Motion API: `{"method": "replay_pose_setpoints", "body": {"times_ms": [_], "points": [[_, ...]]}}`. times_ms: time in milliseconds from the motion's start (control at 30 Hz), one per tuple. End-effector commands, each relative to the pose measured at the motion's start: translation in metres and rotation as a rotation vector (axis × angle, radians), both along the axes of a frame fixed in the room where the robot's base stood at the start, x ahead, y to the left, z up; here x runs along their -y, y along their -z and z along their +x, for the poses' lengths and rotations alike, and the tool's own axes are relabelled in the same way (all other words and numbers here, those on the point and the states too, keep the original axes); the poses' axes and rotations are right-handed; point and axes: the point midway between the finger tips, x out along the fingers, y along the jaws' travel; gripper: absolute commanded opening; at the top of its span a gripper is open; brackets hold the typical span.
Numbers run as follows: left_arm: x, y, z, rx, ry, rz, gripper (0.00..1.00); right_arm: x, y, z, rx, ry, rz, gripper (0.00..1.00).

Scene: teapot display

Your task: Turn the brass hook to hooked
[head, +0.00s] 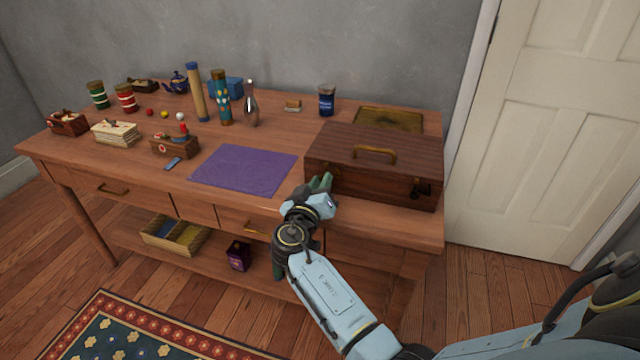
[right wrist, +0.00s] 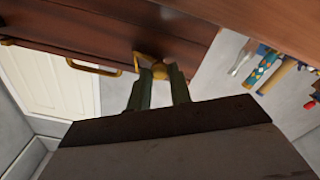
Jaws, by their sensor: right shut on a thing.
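The wooden box (head: 370,180) stands shut at the table's right front, with a brass handle (head: 373,152) on its lid. The brass hook (right wrist: 159,72) is on the box's front, seen upside down in the right wrist view. My right gripper (right wrist: 160,76) has its two green fingers shut around the hook's end. In the head view my right gripper (head: 320,185) is at the box's front left end, and the hook is hidden behind it. I cannot tell the hook's exact angle. My left gripper is out of view.
A purple mat (head: 245,169) lies bare to the left of the box. A blue jar (head: 326,101) and a brass tray (head: 388,119) are behind it. Tall tubes and a bottle (head: 251,104) stand further left. A dark latch (head: 421,188) is at the box's right end.

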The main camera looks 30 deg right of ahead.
Motion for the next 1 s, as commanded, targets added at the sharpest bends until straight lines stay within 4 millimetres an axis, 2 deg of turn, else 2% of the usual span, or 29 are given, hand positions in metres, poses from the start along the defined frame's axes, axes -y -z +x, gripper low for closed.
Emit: {"method": "replay_pose_setpoints", "body": {"times_ms": [467, 633, 1000], "points": [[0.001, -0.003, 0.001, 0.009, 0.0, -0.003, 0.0, 0.0, 0.0, 0.001, -0.302, 0.0, -0.258, 0.0], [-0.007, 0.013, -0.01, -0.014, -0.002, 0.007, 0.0, 0.0, 0.0, 0.001, -0.426, 0.001, -0.364, 0.0], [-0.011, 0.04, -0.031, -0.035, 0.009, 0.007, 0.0, 0.0, 0.0, 0.001, -0.663, 0.0, -0.566, 0.0]]}}
